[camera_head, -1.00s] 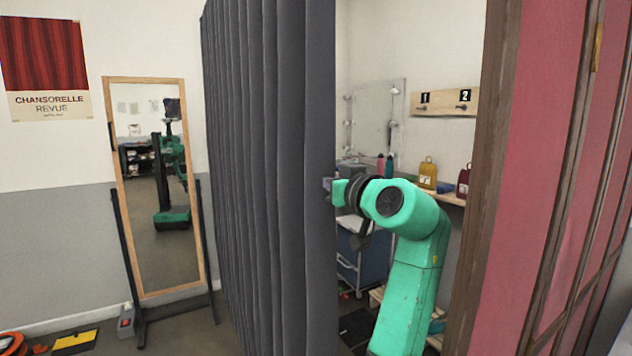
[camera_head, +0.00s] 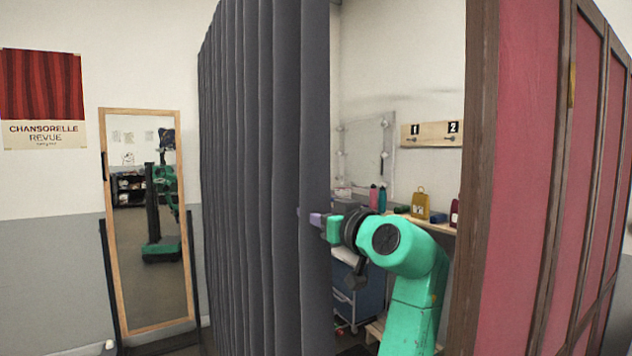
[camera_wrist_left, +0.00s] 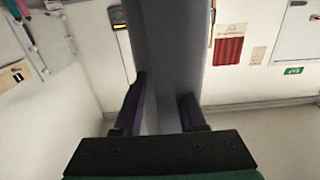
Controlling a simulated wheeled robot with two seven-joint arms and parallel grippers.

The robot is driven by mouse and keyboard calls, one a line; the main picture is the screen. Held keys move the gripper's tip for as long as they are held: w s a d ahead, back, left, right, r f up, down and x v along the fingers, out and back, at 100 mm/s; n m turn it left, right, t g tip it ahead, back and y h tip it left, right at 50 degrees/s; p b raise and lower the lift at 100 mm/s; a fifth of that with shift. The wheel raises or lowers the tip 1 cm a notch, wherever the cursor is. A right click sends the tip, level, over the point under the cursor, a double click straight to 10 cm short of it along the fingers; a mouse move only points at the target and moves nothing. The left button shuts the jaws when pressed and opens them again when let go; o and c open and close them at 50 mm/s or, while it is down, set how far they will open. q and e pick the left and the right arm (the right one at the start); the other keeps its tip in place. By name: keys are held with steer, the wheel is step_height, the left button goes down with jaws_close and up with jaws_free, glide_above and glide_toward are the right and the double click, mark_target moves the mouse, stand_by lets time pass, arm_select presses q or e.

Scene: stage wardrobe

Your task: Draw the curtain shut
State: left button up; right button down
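The dark grey pleated curtain (camera_head: 262,180) hangs in the middle of the head view, its near edge left of the cubicle opening. My left gripper (camera_head: 316,219) is at this edge, with a purple fingertip showing in front of the cloth. In the left wrist view the curtain (camera_wrist_left: 168,45) runs down between the two dark fingers of the left gripper (camera_wrist_left: 164,100). The fingers stand well apart, one on each side of the curtain edge, and I see no firm pinch. My right gripper is not in view.
A brown post (camera_head: 472,180) and a red panel (camera_head: 530,170) bound the opening on the right. Inside are a shelf (camera_head: 440,227), a hook board (camera_head: 432,134) and a blue drawer unit (camera_head: 358,295). A standing mirror (camera_head: 150,220) is left of the curtain.

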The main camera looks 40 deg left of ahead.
mark_target(314, 109)
arm_select(q)
step_height(314, 109, up, 20)
steer(key=shift+a+f+p, duration=0.1)
steer(key=shift+p, duration=0.85)
